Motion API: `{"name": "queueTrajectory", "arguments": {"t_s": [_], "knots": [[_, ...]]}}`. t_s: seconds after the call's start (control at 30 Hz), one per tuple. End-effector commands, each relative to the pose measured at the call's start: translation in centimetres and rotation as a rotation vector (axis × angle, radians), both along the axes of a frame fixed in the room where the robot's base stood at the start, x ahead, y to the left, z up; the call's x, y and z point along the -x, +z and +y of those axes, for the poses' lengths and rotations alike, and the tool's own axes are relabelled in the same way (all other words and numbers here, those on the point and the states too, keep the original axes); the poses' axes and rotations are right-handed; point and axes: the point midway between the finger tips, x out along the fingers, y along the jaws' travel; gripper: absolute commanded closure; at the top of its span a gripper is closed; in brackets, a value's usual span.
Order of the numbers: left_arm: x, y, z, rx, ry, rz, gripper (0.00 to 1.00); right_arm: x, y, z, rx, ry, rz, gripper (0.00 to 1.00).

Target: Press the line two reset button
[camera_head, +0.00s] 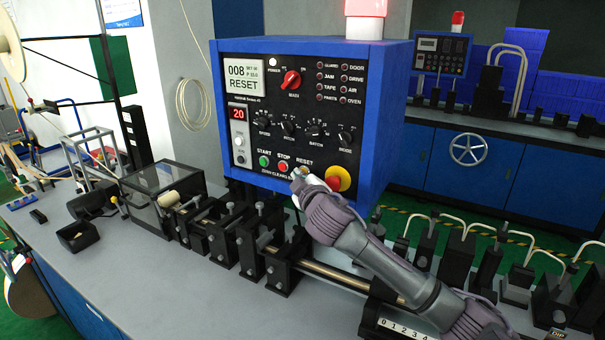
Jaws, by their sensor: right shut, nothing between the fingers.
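A blue control box (390,110) with a black front panel (262,95) stands on the bench. Its screen (244,77) reads "008" and "RESET". Along the bottom of the panel are a green START button (264,161), a red STOP button (283,167) and a label RESET (304,161). My right gripper (299,174) is shut, its tips at the spot just below the RESET label. The tips cover most of the button there, and I cannot tell whether they touch it. The left gripper is not in view.
A red and yellow emergency knob (337,179) sits just right of my fingertips. Black clamps along a metal rod (325,271) stand below the box. A clear-lidded box (163,190) is to the left. A second blue control box (441,54) stands farther back.

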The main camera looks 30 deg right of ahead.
Motion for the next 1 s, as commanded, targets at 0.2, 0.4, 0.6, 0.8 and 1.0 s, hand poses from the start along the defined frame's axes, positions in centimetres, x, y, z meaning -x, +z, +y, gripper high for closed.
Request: {"name": "queueTrajectory", "arguments": {"t_s": [0.2,0.4,0.6,0.8,1.0], "knots": [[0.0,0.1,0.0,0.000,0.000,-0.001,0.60,-0.1,0.0,-0.3,0.000,-0.001,0.001,1.00],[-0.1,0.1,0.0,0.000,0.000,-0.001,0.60,-0.1,0.0,-0.2,0.000,-0.001,0.001,1.00],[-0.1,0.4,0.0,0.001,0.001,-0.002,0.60,0.2,0.0,0.4,0.000,0.000,0.001,1.00],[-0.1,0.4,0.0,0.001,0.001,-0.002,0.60,0.3,-0.1,0.5,0.001,-0.001,0.001,1.00],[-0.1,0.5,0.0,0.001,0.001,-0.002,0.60,0.6,0.0,1.1,0.000,0.002,0.001,1.00]]}}
